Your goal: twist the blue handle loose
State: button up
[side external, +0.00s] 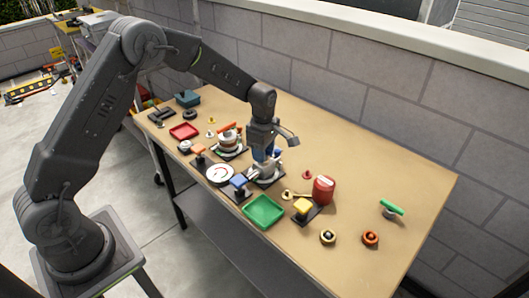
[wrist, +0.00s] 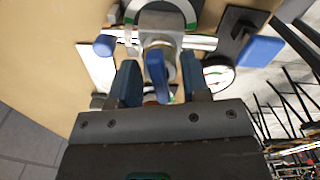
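The blue handle (wrist: 156,74) stands up between my fingers in the wrist view, on a grey metal valve fitting (wrist: 160,42) with a pipe across it. My gripper (wrist: 159,84) has blue-padded fingers, one on each side of the handle. A gap shows between the handle and each finger, so the gripper looks open around it, not clamped. In the side view my gripper (side external: 265,156) points down over the valve on its dark base plate (side external: 270,182). There the fingers hide the handle.
A blue block (wrist: 259,51) on a black plate and a round white dial (wrist: 216,74) sit close beside the valve. The table (side external: 390,175) is mostly clear at the right.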

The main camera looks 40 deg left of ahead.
jog(key=shift+r, duration=3.7)
jog(key=shift+r, duration=0.1)
jog(key=shift+s+d+r, duration=0.1)
jog(key=shift+s+r, duration=0.05)
jog(key=shift+r, duration=0.2)
jog(key=s+d+r+m+t, duration=0.2)
jog(key=s+r+m+t, duration=0.1)
jog(key=s+r+m, duration=0.85)
jog(key=s+d+r+m+t, duration=0.1)
jog(key=s+m, duration=0.8)
jog(key=s, duration=0.9)
jog(key=shift+d+r+t, duration=0.15)
jog(key=shift+r+t, duration=0.65)
jog(key=shift+r, duration=0.1)
